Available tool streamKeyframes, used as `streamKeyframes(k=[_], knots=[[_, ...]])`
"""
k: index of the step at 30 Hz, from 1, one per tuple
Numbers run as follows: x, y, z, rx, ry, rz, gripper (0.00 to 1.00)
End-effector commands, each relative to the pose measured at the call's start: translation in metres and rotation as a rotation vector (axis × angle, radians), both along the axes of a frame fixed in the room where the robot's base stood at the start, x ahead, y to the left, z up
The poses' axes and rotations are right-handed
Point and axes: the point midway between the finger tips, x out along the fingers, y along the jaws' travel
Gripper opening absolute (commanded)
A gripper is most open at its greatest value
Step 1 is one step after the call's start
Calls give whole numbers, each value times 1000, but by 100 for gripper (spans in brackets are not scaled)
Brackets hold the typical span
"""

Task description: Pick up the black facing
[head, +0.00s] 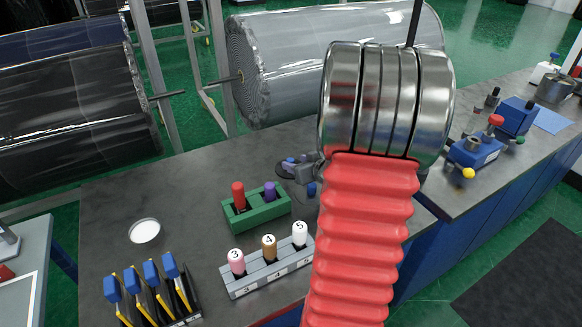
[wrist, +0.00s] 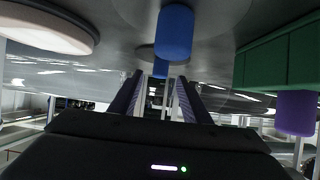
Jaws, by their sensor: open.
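In the head view my gripper (head: 302,172) is low over the grey bench, left of my red-sleeved arm, which partly hides it. A dark, flat, round thing (head: 283,173) lies at the gripper's tip; it may be the black facing, but I cannot tell for sure. The wrist view looks upside down, with the bench along the top. There my gripper (wrist: 162,92) has its two purple-lined fingers apart. A blue cylinder (wrist: 175,32) stands on the bench near them, and it also shows beside the arm in the head view (head: 312,189). I see no clear grip on anything.
A green block (head: 258,212) holds a red and a purple peg, close to the gripper. A grey rack (head: 265,270) holds numbered pegs. A white disc (head: 144,231) and blue-yellow tools (head: 150,285) are at left. Large wrapped rolls (head: 300,65) stand behind the bench.

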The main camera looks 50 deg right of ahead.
Motion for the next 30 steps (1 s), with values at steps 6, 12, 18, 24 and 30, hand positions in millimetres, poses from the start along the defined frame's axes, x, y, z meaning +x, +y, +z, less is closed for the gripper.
streamKeyframes(k=[6,12,18,24,30], knots=[[3,0,-2,1,1,1,43],[19,-5,-11,2,2,2,43],[37,-11,-21,2,-1,1,43],[43,-13,-24,0,0,1,43],[42,-13,-24,0,0,1,43]])
